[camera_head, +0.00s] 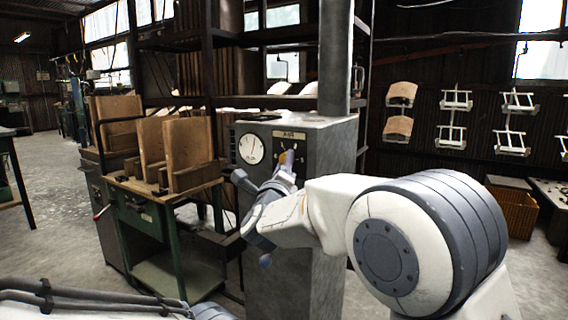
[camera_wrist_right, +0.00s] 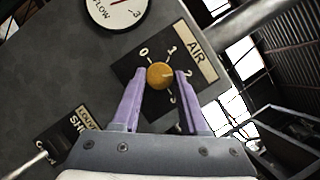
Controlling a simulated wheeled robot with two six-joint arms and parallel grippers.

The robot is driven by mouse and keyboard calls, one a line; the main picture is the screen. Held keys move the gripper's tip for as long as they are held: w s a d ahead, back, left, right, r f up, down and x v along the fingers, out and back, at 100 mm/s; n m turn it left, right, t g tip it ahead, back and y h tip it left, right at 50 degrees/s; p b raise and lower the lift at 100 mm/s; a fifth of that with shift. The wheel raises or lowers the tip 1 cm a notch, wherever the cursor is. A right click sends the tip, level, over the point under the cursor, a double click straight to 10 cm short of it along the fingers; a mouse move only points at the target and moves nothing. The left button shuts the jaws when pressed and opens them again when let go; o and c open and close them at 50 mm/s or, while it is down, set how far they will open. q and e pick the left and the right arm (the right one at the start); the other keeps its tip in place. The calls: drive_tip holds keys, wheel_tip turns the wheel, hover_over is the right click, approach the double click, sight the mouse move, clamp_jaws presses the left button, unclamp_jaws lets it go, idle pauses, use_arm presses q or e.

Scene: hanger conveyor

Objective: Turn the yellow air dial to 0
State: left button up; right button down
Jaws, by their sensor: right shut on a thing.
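The yellow air dial (camera_wrist_right: 160,75) sits on a black plate labelled AIR (camera_wrist_right: 196,52), with numbers around it, 0 at its upper left in the right wrist view. A pale mark seems to lie on the dial's right side; I cannot tell exactly which number it faces. My right gripper (camera_wrist_right: 161,73) has one finger on each side of the dial and is shut on it. In the head view the right gripper (camera_head: 288,160) reaches the front of the grey cabinet (camera_head: 275,270) and mostly covers the dial. My left gripper is out of view.
A round white FLOW gauge (camera_head: 250,149) is left of the dial plate. A lever with a SHUT label (camera_wrist_right: 72,128) is at the lower left in the wrist view. A green cart (camera_head: 145,222) with wooden boards stands left of the cabinet. Chair-like frames (camera_head: 455,115) hang at right.

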wheel_tip(320, 180, up, 2)
drive_tip(key=n+g+p, duration=0.2)
drive_tip(key=n+p, duration=0.3)
drive_tip(key=p, duration=0.3)
drive_tip(key=n+g+y+p, duration=0.1)
drive_tip(key=n+p, duration=0.3)
drive_tip(key=p, duration=0.4)
drive_tip(key=shift+n+g, duration=0.4)
drive_tip(key=shift+g, duration=0.3)
drive_tip(key=n+g+h+p, duration=0.1)
drive_tip(key=n+p, duration=0.1)
drive_tip(key=p, duration=0.6)
drive_tip(key=n+g+h+p, duration=0.1)
drive_tip(key=n+g+p, duration=0.1)
drive_tip(key=p, duration=0.7)
drive_tip(key=n+g+h+p, duration=0.1)
drive_tip(key=n+p, duration=0.3)
drive_tip(key=p, duration=0.5)
drive_tip(key=shift+w+a+f+g+h, duration=0.1)
drive_tip(key=shift+w+a+g+h, duration=0.05)
drive_tip(key=shift+a+g+h, duration=0.15)
drive_tip(key=shift+f+n+h+p, duration=0.25)
drive_tip(key=shift+n+p, duration=0.25)
drive_tip(key=shift+p, duration=0.5)
drive_tip(key=shift+c, duration=2.1)
unclamp_jaws()
drive_tip(key=shift+r, duration=0.1)
